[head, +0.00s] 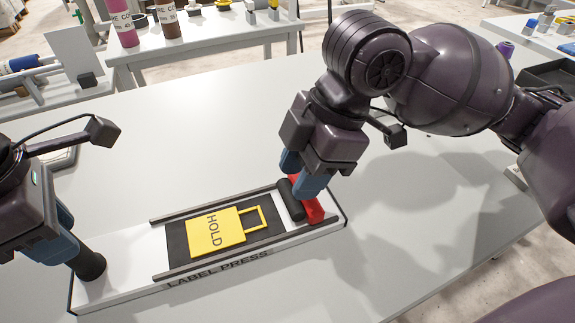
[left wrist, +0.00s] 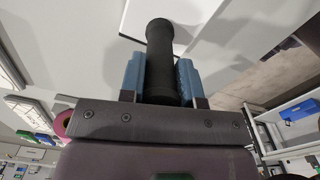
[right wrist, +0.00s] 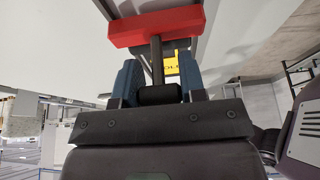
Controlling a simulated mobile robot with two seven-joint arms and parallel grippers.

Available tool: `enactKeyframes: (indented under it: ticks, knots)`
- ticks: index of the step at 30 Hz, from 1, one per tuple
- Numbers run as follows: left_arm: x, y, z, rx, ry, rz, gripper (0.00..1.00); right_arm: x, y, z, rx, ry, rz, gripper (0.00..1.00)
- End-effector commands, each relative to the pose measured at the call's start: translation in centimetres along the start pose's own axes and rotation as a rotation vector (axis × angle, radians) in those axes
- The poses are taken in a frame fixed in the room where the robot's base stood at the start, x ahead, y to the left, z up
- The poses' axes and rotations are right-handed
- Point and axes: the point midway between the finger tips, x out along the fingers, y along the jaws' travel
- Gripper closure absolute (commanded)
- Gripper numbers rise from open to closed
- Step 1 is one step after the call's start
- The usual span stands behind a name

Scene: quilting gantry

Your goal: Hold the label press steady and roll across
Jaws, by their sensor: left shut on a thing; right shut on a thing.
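The label press (head: 125,286) is a long white board on the table, with a dark bed between two grey rails. A yellow HOLD tag (head: 214,232) lies flat on the bed. My left gripper (head: 72,252) is shut on the black post (head: 90,266) at the press's left end; the post also shows in the left wrist view (left wrist: 160,60). My right gripper (head: 302,178) is shut on the roller's handle at the press's right end. The fingers partly hide the handle.
The white table (head: 400,255) is clear around the press. A side table (head: 215,35) with bottles stands behind. A dark tray (head: 550,75) lies at the far right. A flat grey item (head: 62,158) lies behind my left arm.

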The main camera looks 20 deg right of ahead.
Motion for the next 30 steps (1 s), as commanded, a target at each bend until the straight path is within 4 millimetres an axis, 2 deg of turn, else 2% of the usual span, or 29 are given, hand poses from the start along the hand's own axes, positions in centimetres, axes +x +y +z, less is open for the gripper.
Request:
enactKeyframes:
  ticks: [1,18,24,30]
  knots:
    - [0.8,-0.1,0.0,0.001,0.008,-0.015,1.0,0.6,0.1,-0.6,-0.001,0.004,-0.005,1.0]
    - [0.8,-0.1,0.0,0.002,0.007,-0.015,1.0,4.6,0.0,-10.5,-0.002,0.005,-0.006,1.0]
    - [0.8,-0.1,0.0,0.003,0.006,-0.015,1.0,5.5,0.0,-12.6,0.001,0.004,-0.006,1.0]
    - [0.8,-0.1,0.0,0.003,0.006,-0.015,1.0,5.8,0.0,-13.4,0.001,0.004,-0.004,1.0]
